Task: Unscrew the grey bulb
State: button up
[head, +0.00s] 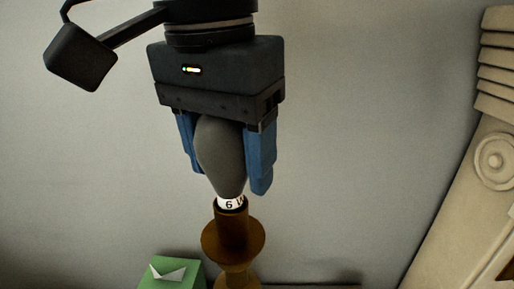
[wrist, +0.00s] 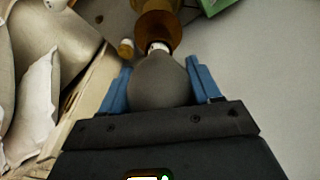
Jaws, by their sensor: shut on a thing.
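The grey bulb (head: 220,155) is between the two blue fingers of my gripper (head: 229,165) in the head view, with its narrow end pointing down. A white collar with black print (head: 231,203) shows at its lower end, at the mouth of the brown lamp stand (head: 233,240). How far the bulb's base sits inside the socket is hidden. In the wrist view the bulb (wrist: 160,82) also lies between the blue fingers of my gripper (wrist: 160,80), and the brown socket (wrist: 159,30) is beyond it. My gripper is shut on the bulb from above.
A green box (head: 172,272) with a white mark stands left of the lamp stand. A carved beige bed frame (head: 470,190) rises at the right. White pillows (wrist: 35,95) show at the left of the wrist view. The wall behind is bare.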

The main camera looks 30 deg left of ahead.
jog(key=shift+n+p, duration=0.3)
jog(key=shift+n, duration=2)
jog(key=shift+n+y, duration=0.3)
jog(key=shift+n, duration=0.9)
jog(key=shift+p, duration=0.3)
jog(key=shift+n+g, duration=0.3)
jog(key=shift+n, duration=1.4)
